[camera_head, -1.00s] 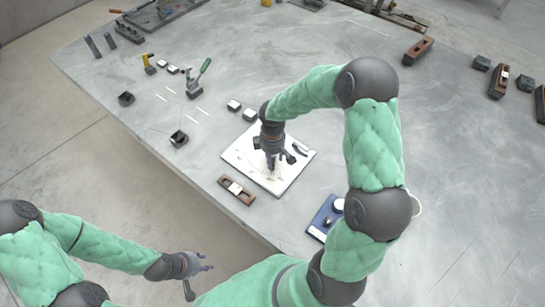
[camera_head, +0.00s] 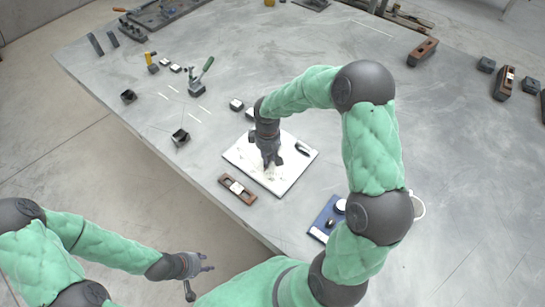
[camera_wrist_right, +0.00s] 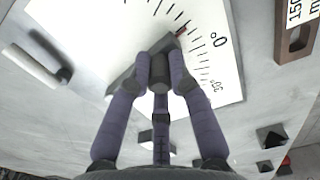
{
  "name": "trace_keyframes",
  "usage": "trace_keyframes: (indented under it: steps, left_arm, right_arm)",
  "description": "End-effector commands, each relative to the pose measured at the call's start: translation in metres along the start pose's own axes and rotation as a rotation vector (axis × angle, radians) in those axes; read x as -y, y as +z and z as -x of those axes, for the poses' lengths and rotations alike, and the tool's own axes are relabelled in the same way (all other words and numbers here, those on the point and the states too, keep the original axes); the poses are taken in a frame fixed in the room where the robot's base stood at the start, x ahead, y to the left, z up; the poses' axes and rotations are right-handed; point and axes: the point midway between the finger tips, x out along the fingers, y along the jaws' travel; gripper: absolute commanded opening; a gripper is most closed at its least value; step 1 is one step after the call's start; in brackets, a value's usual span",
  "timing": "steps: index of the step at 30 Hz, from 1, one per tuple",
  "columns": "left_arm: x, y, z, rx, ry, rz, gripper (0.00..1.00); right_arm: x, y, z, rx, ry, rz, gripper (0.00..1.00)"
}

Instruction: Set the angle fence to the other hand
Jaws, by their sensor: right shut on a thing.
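The white board (camera_head: 290,178) with a printed angle scale lies on the grey table; the right wrist view shows its ticks and the marks 0 and 30 (camera_wrist_right: 228,62). A dark grey bar, seemingly the angle fence (camera_wrist_right: 122,82), lies slanted across the board, with a small red mark near its upper end by the ticks. My right gripper (camera_head: 270,165) is over the board. In the right wrist view its fingers (camera_wrist_right: 159,70) are shut around a dark round knob at the bar. My left gripper (camera_head: 203,276) is open and empty, off the table's front edge.
A brown block (camera_head: 236,190) lies left of the board, and a blue tray (camera_head: 325,218) stands to its right. Small white-topped blocks (camera_head: 237,104) sit behind. Square dark pieces (camera_head: 180,137) and a green-handled clamp (camera_head: 199,84) stand further left.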

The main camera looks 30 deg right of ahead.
Motion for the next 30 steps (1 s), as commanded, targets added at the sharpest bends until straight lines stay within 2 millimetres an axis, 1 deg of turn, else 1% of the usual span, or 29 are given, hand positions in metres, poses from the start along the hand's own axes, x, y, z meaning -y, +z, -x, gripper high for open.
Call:
trace_keyframes:
  steps: [1, 9, 18, 24, 30]
  left_arm:
    - [0.001, 0.000, -0.003, 0.000, 0.000, 0.000, 0.40]
    - [0.004, 0.000, -0.010, 0.000, 0.000, 0.000, 0.40]
    - [0.005, -0.001, -0.014, 0.000, 0.000, 0.000, 0.40]
    - [0.005, -0.001, -0.015, 0.000, 0.000, 0.000, 0.40]
    - [0.005, -0.001, -0.015, 0.000, 0.000, 0.000, 0.40]
  right_arm:
    - [0.001, -0.005, -0.002, -0.001, 0.000, -0.042, 0.00]
    - [0.002, -0.027, -0.001, -0.002, 0.000, -0.299, 0.00]
    - [-0.004, -0.047, -0.001, 0.000, 0.000, -0.550, 0.00]
    - [-0.008, -0.056, -0.001, -0.001, -0.001, -0.668, 0.00]
    - [-0.010, -0.060, 0.000, 0.000, 0.000, -0.736, 0.00]
